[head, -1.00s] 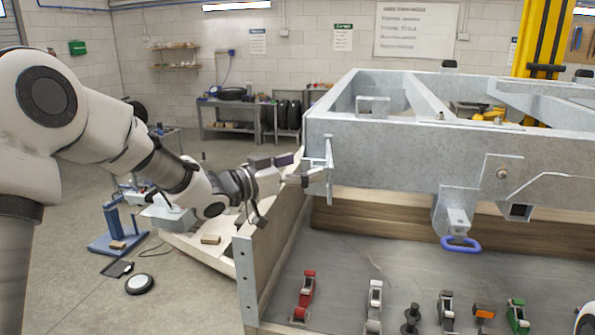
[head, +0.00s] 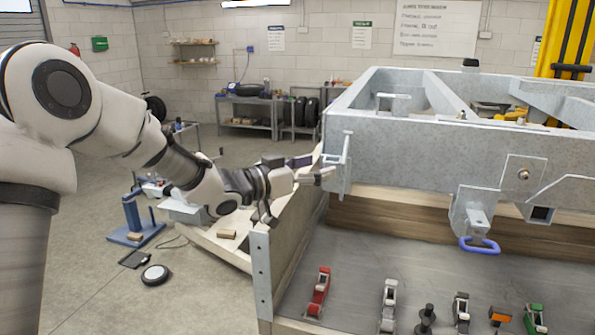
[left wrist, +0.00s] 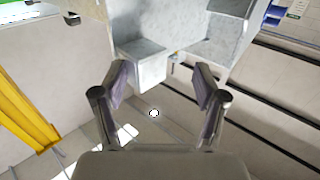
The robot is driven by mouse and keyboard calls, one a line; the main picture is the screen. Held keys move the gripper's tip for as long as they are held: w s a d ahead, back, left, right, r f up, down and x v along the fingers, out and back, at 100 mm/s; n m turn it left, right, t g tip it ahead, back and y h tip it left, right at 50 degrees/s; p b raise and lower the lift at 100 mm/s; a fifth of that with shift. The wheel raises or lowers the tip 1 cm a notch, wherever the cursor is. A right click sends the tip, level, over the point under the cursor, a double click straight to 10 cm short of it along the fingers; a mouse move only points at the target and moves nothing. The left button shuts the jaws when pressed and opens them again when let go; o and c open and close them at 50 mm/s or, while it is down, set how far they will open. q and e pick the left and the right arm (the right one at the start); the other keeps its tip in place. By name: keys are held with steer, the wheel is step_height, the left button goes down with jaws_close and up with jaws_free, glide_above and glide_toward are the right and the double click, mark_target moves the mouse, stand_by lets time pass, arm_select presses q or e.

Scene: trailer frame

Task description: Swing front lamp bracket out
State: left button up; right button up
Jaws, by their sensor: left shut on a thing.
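The front lamp bracket (head: 345,165) is a small grey metal plate with an upright rod, at the left front corner of the galvanised trailer frame (head: 440,140). My left gripper (head: 325,175) reaches it from the left and is shut on it. In the left wrist view, a grey box-shaped end of the bracket (left wrist: 152,68) shows between the two fingers of my left gripper (left wrist: 160,78). The exact contact is hard to see. I cannot tell how far the bracket is turned. My right gripper is not in view.
A grey bench top (head: 390,270) below the frame holds a red clamp tool (head: 318,292) and several other tools. A blue-purple ring (head: 480,246) hangs under the frame. A blue stand (head: 135,220) and a round disc (head: 155,275) are on the floor at left.

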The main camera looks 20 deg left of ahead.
arm_select(q)
steer(key=v, duration=1.1)
steer(key=shift+s, duration=0.2)
